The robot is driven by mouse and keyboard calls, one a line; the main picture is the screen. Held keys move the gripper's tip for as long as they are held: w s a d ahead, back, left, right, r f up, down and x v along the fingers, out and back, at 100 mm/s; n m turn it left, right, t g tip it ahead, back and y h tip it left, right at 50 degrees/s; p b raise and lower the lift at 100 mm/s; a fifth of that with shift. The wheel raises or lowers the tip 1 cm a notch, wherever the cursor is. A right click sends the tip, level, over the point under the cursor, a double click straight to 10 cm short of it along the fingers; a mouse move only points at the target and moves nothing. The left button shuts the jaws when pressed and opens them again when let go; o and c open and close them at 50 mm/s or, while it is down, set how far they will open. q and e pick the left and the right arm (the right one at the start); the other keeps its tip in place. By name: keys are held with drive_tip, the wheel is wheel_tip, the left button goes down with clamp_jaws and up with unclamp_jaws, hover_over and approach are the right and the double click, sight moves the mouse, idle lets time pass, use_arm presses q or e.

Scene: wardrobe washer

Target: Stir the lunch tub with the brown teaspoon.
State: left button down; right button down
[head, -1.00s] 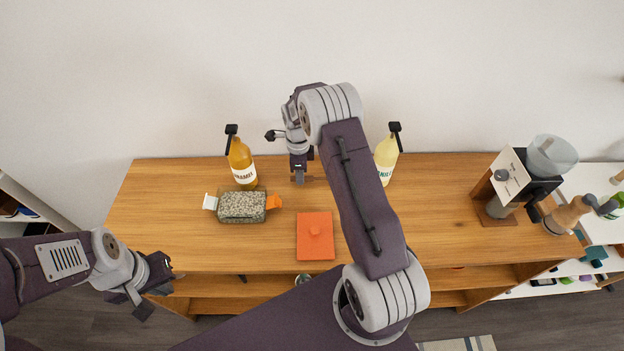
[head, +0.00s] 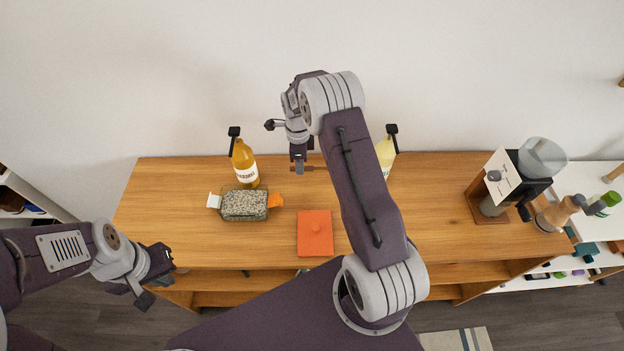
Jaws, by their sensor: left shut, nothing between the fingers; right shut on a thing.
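The lunch tub (head: 244,205) is a clear container full of speckled grain, standing on the left part of the wooden counter. It has a white flap on its left and an orange one on its right. My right gripper (head: 299,168) is above the back of the counter, right of and behind the tub. It is shut on the brown teaspoon (head: 316,168), a thin brown strip mostly hidden by the fingers. My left gripper (head: 157,283) is shut and empty, in front of the counter's left front edge.
An amber bottle (head: 244,166) stands behind the tub. A yellow bottle (head: 385,153) is partly behind my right arm. A coffee grinder (head: 516,180) stands far right. The counter (head: 430,205) between is clear.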

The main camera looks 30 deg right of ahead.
wheel_tip(320, 180, up, 16)
drive_tip(key=p, duration=1.1)
drive_tip(key=shift+f+p, duration=0.15)
drive_tip(key=shift+p, duration=0.15)
drive_tip(key=shift+f, duration=0.1)
drive_tip(key=s+a+f+n+b, duration=0.3)
drive_tip(key=s+f+n+b, duration=0.3)
drive_tip(key=n, duration=0.5)
drive_tip(key=s+a+f+n+b, duration=0.3)
drive_tip(key=s+f+n+b, duration=0.4)
drive_tip(key=n+b, duration=0.4)
drive_tip(key=shift+s+f+n, duration=0.15)
drive_tip(key=shift+f+n, duration=0.45)
drive_tip(key=shift+f, duration=0.05)
drive_tip(key=shift+s+d, duration=0.1)
